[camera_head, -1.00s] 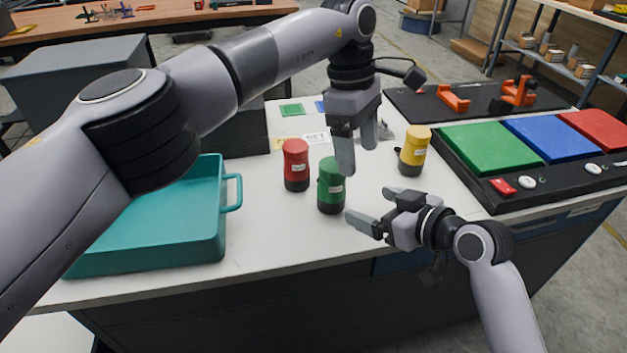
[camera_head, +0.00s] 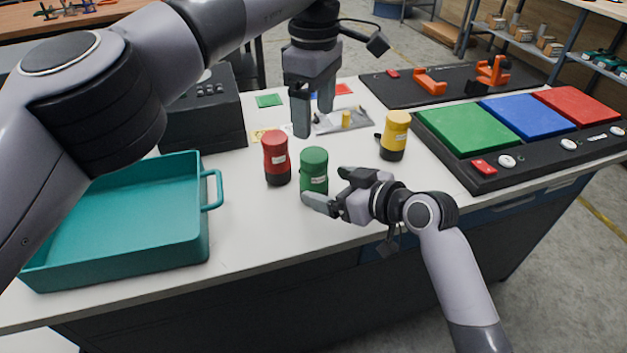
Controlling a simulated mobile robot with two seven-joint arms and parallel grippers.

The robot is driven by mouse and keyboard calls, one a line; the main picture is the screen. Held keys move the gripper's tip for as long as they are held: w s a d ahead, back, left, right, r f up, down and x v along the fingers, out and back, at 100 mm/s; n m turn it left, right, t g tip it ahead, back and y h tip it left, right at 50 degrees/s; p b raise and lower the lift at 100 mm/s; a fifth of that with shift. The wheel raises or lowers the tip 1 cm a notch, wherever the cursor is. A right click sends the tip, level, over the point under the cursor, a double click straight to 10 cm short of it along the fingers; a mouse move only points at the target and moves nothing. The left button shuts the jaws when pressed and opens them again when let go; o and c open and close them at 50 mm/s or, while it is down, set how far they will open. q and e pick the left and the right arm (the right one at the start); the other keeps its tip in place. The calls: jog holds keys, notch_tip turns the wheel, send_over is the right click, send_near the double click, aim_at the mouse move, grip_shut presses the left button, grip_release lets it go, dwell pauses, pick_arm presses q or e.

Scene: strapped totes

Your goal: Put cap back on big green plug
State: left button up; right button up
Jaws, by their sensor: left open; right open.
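The big green plug (camera_head: 313,166) stands upright near the front middle of the white table, with a white label on its side. My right gripper (camera_head: 333,188) is open, its fingers low beside the plug's right and front; one finger covers part of its base. I cannot tell whether they touch. My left gripper (camera_head: 315,118) is open and empty, pointing down behind the green plug, over the table near a grey plate (camera_head: 356,123) with a small yellow piece (camera_head: 346,118). I cannot make out a separate green cap.
A red plug (camera_head: 276,155) stands close left of the green one, and a yellow plug (camera_head: 396,132) stands right. A teal tote (camera_head: 207,240) is at left. A panel with green, blue and red pads (camera_head: 468,131) is at right. Orange clamps (camera_head: 430,82) lie behind.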

aim_at(324, 184)
jog(key=shift+x, duration=1.85)
